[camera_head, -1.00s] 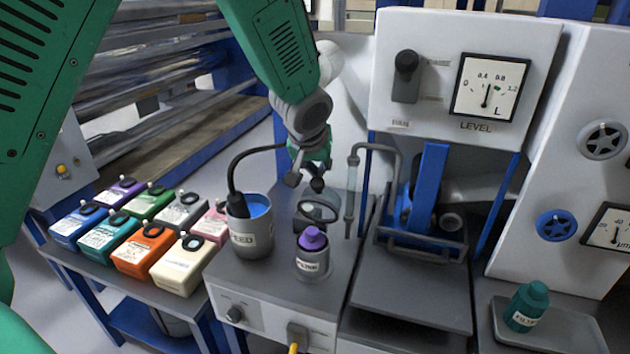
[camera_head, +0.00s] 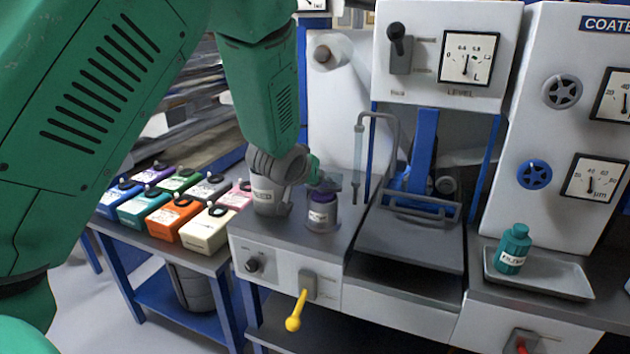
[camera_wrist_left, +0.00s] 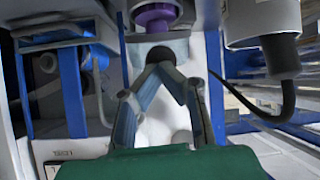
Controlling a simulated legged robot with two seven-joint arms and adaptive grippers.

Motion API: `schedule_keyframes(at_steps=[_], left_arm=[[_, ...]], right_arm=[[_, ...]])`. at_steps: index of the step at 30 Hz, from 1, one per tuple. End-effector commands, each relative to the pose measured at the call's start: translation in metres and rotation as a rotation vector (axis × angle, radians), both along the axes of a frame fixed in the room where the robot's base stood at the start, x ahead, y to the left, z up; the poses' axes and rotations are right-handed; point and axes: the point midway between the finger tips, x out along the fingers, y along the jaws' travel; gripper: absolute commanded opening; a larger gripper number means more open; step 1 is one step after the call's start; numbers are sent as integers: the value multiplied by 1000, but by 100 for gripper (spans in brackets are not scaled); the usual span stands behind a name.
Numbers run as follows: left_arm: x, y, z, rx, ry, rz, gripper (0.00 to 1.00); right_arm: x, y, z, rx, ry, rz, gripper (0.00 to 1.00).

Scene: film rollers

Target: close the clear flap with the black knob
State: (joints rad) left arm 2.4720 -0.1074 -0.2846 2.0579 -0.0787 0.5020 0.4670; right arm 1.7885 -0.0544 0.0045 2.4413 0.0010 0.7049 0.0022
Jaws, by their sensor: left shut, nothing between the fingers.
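My left gripper (camera_head: 314,174) is shut and empty, just behind the purple-capped bottle on the grey machine top. In the left wrist view its fingers (camera_wrist_left: 162,70) meet in a narrow V. The black knob (camera_wrist_left: 160,54) is right at the fingertips; I cannot tell whether they touch. A pale see-through panel around the knob looks like the clear flap (camera_wrist_left: 181,47). In the head view the flap (camera_head: 329,184) shows as a small greyish patch beside the gripper. Its hinge and exact angle are hidden. My right gripper is not in view.
The purple-capped bottle (camera_head: 321,216) stands close in front of the gripper, with the grey feed can (camera_head: 268,194) to its left. A glass tube (camera_head: 359,160) rises to the right. A yellow lever (camera_head: 297,311) sticks out in front.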

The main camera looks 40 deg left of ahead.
Motion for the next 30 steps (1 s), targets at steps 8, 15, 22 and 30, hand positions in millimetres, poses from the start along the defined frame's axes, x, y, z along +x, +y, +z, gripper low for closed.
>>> schedule_keyframes(at_steps=[8, 15, 22, 30], left_arm=[[-7, 3, -30, -6, 0, 5, 0], [-11, 2, -43, -4, -1, 9, 0], [-13, 2, -47, -4, -5, 9, 0], [-13, 2, -48, -4, -5, 9, 0]], right_arm=[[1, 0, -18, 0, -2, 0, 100], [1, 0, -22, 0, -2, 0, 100], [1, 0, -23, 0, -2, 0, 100], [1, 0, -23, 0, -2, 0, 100]])
